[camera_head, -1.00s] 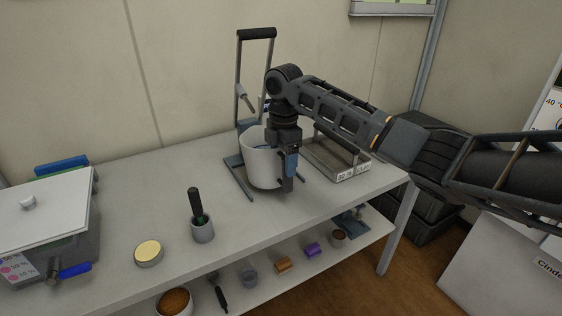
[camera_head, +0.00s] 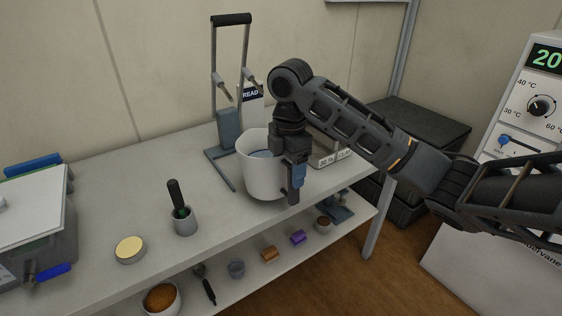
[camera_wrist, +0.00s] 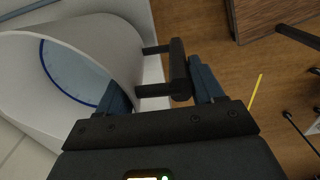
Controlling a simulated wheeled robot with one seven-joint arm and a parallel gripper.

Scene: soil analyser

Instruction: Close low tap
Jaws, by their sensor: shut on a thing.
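A blue lever (camera_head: 50,273) sits low on the front of the grey box (camera_head: 62,238) at the far left; it looks like a tap, and it is far from my gripper. My gripper (camera_head: 293,192) is shut on the dark handle (camera_wrist: 179,68) of a white pot (camera_head: 262,178), at the bench's front edge. The wrist view shows the handle between my blue fingers. The pot (camera_wrist: 95,50) holds clear liquid with a blue ring around it. I cannot tell whether the pot touches the bench.
A lever stand (camera_head: 228,135) is just left of the pot. A grey mug (camera_head: 184,222) with a dark-handled tool and a round tin (camera_head: 130,250) stand on the bench (camera_head: 110,200). A tray (camera_head: 330,155) lies behind my arm. The lower shelf (camera_head: 225,295) holds small items. A cabinet (camera_head: 525,120) stands right.

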